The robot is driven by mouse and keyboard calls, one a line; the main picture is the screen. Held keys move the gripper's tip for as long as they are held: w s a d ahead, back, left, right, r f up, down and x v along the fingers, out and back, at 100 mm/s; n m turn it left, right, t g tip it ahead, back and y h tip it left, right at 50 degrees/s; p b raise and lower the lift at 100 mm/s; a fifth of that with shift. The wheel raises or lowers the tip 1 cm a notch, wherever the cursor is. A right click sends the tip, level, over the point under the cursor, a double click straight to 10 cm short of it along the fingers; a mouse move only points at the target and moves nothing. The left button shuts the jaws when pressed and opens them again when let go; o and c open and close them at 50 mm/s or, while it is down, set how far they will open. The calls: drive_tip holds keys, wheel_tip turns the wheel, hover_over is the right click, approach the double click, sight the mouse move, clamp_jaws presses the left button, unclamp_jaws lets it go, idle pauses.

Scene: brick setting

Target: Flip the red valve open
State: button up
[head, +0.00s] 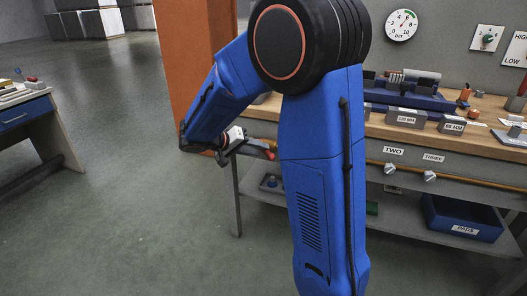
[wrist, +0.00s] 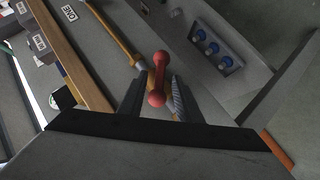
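The red valve handle (wrist: 158,80) is a short bar with rounded ends, set on a brass pipe (wrist: 112,32) under the workbench edge. In the wrist view it lies between the two dark fingers of my gripper (wrist: 157,84), with a gap visible on each side. The gripper looks open around it, and I see no clear contact. The bar runs nearly up and down in that view, at an angle to the pipe. In the head view my gripper (head: 250,146) is at the bench's left end, with a bit of red (head: 268,153) at its tip; my arm hides much there.
The workbench (head: 465,143) holds blocks and tools, with labels TWO and THREE on its front. Two grey valve handles (head: 430,176) sit on the pipe to the right. A blue PADS bin (head: 462,218) is on the lower shelf. An orange pillar (head: 185,50) stands behind my arm.

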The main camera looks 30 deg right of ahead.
sight(263, 153)
drive_tip(key=shift+x, duration=1.7)
drive_tip(key=shift+c, duration=0.7)
clamp_jaws()
drive_tip(key=n+g+h, duration=0.1)
drive_tip(key=n+h, duration=0.1)
drive_tip(key=shift+f+g+h, duration=0.15)
drive_tip(key=shift+g+h, duration=0.15)
drive_tip(key=n+g+h, duration=0.1)
drive_tip(key=n+h, duration=0.1)
drive_tip(key=h, duration=0.1)
drive_tip(key=shift+n, duration=0.4)
